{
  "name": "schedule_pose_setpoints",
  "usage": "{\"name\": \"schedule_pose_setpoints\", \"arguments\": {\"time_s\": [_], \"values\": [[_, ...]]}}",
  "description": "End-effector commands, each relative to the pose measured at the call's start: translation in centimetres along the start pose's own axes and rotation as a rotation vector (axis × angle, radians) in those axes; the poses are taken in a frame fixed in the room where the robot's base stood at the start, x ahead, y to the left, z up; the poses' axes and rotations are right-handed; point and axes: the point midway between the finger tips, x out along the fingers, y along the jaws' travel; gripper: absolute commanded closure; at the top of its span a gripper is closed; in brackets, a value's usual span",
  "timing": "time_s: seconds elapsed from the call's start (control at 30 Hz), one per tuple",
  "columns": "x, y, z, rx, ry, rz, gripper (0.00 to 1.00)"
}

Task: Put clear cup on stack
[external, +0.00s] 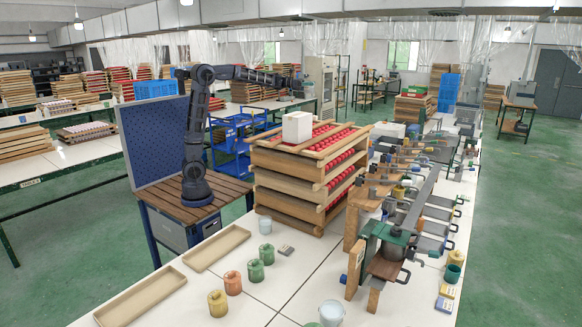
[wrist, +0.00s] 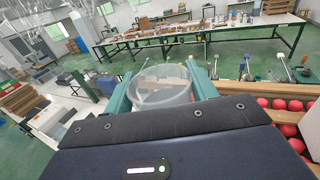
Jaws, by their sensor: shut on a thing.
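A clear cup (wrist: 163,94) sits between the two teal fingers of my gripper (wrist: 160,84) in the wrist view. The fingers are shut on its sides. In the external view my gripper (external: 303,84) is at the end of my outstretched arm, high above the stack of wooden trays (external: 283,161). The held cup is too small to make out there. The stack carries rows of red round pieces, and a white block (external: 297,127) sits on its top tray. Part of the stack (wrist: 240,103) shows at the right of the wrist view.
A pale bucket (external: 332,314) and several coloured jars (external: 233,283) stand on the white table. Two empty wooden trays (external: 140,300) lie at its left. A rail with clamps (external: 420,205) runs right of the stack. A blue pegboard (external: 155,140) stands behind my arm.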

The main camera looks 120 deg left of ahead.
Motion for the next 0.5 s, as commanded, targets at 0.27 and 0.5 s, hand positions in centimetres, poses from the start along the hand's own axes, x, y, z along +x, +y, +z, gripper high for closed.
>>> {"name": "schedule_pose_setpoints", "arguments": {"time_s": [0.27,0.5], "values": [[-0.1,0.0,-5.5,-0.004,0.002,0.002,0.69],[0.0,0.0,-10.7,-0.004,0.002,0.001,0.69]]}}
